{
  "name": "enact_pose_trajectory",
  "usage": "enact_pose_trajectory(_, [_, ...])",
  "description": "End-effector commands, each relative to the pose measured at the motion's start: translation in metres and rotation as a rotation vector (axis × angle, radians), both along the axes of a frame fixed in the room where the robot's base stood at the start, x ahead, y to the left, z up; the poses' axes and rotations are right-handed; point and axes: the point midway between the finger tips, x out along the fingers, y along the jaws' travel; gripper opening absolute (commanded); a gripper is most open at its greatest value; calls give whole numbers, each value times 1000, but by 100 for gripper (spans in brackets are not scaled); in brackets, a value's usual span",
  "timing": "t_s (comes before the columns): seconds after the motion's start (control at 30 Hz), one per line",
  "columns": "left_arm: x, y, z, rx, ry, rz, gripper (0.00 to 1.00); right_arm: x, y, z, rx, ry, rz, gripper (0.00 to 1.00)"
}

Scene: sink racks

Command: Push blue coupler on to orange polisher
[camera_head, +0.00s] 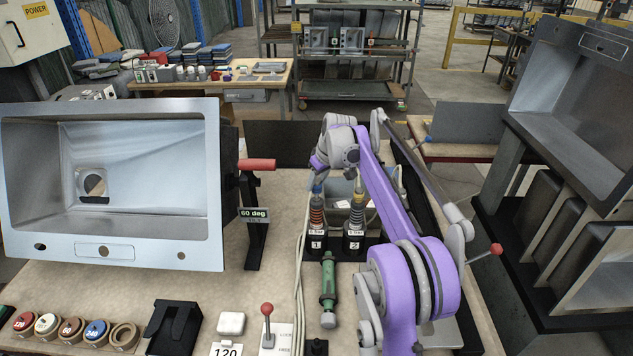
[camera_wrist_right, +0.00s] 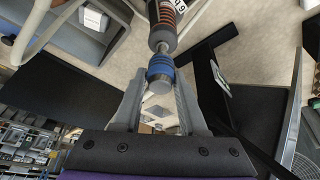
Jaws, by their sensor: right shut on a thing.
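The orange polisher (camera_head: 317,212), dark with orange bands, stands upright in the holder marked 1. Its banded body also shows at the top of the wrist view (camera_wrist_right: 167,12). The blue coupler (camera_wrist_right: 160,68) has a silver end and is in line with the polisher's tip. A short bright metal stem shows between them; I cannot tell how far the coupler is seated. In the head view the coupler (camera_head: 317,188) is small at the polisher's top. My right gripper (camera_wrist_right: 159,85) is above the polisher, shut on the coupler. My left gripper is out of view.
A second tool (camera_head: 355,214) stands close by in holder 2. A green tool (camera_head: 328,285) lies in front of the holders. The grey sink (camera_head: 150,255) and a red-handled clamp (camera_head: 257,165) are to the left. Pale hoses run beside holder 1.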

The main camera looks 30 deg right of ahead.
Motion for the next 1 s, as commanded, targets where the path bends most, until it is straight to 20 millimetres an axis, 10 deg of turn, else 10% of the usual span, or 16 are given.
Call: enact_pose_trajectory(1.0, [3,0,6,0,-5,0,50,0,0,1,-4,-1,-16,0])
